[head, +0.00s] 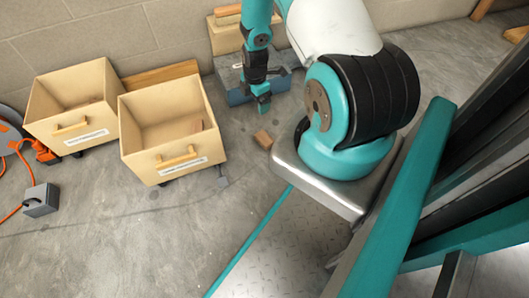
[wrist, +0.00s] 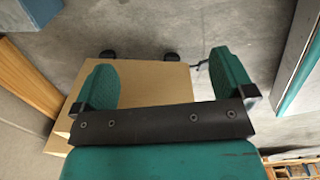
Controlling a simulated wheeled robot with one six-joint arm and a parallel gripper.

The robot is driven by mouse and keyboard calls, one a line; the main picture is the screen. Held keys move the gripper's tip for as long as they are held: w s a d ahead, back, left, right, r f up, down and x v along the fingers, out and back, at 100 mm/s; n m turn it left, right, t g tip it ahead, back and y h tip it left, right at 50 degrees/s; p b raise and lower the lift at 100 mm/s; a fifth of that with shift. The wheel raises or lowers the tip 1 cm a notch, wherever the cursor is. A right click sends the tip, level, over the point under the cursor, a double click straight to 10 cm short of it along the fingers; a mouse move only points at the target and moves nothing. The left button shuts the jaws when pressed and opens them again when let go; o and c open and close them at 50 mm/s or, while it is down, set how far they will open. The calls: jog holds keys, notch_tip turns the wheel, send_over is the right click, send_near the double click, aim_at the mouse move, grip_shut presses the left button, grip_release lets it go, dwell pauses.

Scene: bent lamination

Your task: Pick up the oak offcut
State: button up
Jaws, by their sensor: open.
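The block does not show in the wrist view. Another small brown piece (head: 198,127) is partly visible inside the right-hand bin; I cannot tell its wood.
Two wooden bins, left (head: 72,128) and right (head: 178,172), stand on casters to the left. A blue-grey box (head: 235,92) is behind my gripper, and a wooden box (head: 226,44) stands by the wall. An orange cable (head: 14,165) lies far left.

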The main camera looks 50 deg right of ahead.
jog(key=b, duration=0.2)
send_over(264, 137)
notch_tip(264, 137, down, 8)
jog(key=shift+n, duration=0.4)
jog(key=f+b, duration=0.2)
jog(key=f, duration=0.1)
jog(key=f+b, duration=0.2)
jog(key=f, duration=0.1)
jog(key=f+b, duration=0.2)
jog(key=f, duration=0.1)
jog(key=shift+s+a+f, duration=0.25)
jog(key=shift+s+f, duration=0.05)
jog(key=shift+f, duration=0.1)
jog(key=f+b, duration=0.1)
jog(key=f, duration=0.1)
jog(key=f+b, duration=0.4)
jog(key=shift+w+d+f, duration=0.1)
jog(key=shift+w+d, duration=0.05)
jog(key=shift+d, duration=0.1)
jog(key=c, duration=0.8)
